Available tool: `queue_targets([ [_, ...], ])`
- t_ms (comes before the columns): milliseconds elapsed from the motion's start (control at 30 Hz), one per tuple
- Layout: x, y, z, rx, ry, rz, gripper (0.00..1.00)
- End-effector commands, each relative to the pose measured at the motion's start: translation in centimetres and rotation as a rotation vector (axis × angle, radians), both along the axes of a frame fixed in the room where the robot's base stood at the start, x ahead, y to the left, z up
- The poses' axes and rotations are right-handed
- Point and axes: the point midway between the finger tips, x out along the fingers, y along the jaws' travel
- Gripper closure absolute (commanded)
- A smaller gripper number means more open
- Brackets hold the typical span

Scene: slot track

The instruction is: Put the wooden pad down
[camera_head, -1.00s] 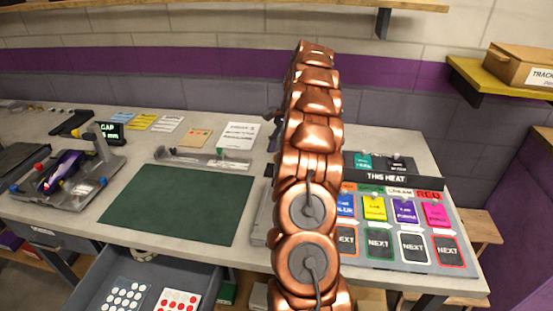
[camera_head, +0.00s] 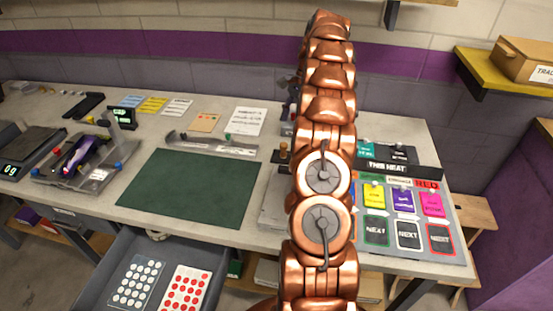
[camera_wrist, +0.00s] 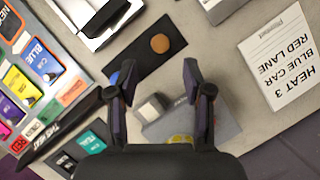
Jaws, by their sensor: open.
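A round brown, wooden-looking pad (camera_wrist: 160,43) shows in the wrist view, on a black rectangular plate (camera_wrist: 146,62) on the bench. A small brown-topped thing (camera_head: 283,150) just left of my arm in the head view may be the same one; I cannot tell. My gripper (camera_wrist: 153,72) is open, with nothing between its fingertips. Its fingers point toward the black plate, and the brown pad lies beyond and between the fingertips. In the head view my arm hides the gripper.
In the wrist view a grey box (camera_wrist: 205,125) lies below the fingers and a heat card (camera_wrist: 283,58) to the right. A card board (camera_head: 395,240) stands right of my arm. The green mat (camera_head: 190,188) is bare. An open drawer (camera_head: 203,251) juts out in front.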

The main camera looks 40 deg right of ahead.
Motion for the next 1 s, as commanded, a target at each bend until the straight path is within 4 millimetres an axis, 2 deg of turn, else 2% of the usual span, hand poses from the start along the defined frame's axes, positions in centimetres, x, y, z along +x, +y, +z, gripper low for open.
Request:
queue_targets([
  [167, 0.2, 0.7, 0.4, -0.002, -0.005, 0.019, 0.50],
  [267, 0.7, 2.6, 1.5, -0.008, -0.014, 0.065, 0.50],
  [467, 1.3, 8.8, 4.1, -0.024, -0.042, 0.219, 0.50],
  [667, 0.6, 15.2, 6.3, -0.043, -0.066, 0.382, 0.50],
  [867, -1.4, 21.4, 8.0, -0.063, -0.088, 0.550, 0.50],
  [1000, -3.4, 25.3, 8.8, -0.078, -0.102, 0.668, 0.50],
])
